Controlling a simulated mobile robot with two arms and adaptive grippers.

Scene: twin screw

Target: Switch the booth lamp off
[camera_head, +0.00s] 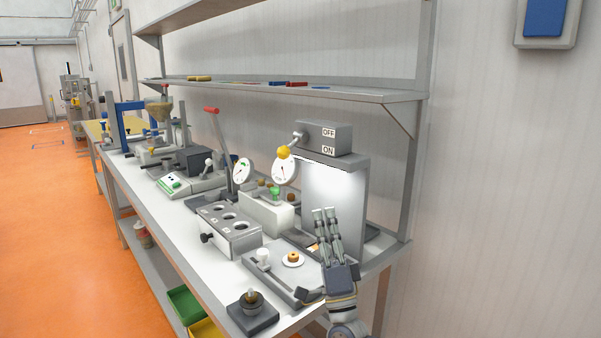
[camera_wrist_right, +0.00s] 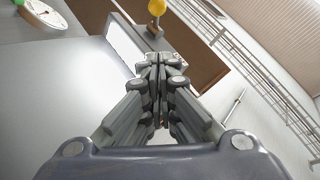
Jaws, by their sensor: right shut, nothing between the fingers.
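The booth lamp is a grey box (camera_head: 334,139) marked OFF above ON, atop a grey booth panel (camera_head: 347,190). The panel below it is brightly lit. A lever with a yellow knob (camera_head: 284,153) sticks out from the box's left end, its knob hanging low, towards ON. My right gripper (camera_head: 325,213) is shut and empty, pointing up in front of the booth, below and right of the knob, apart from it. In the right wrist view, the shut fingers (camera_wrist_right: 160,62) point towards the yellow knob (camera_wrist_right: 157,7) at the top edge. My left gripper is out of view.
Below the gripper are a grey plate with a small white dish (camera_head: 293,261) and a dark block (camera_head: 252,314). Left of the booth stand dial gauges (camera_head: 285,171) and a grey holed block (camera_head: 229,229). A shelf (camera_head: 300,91) runs above the box.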

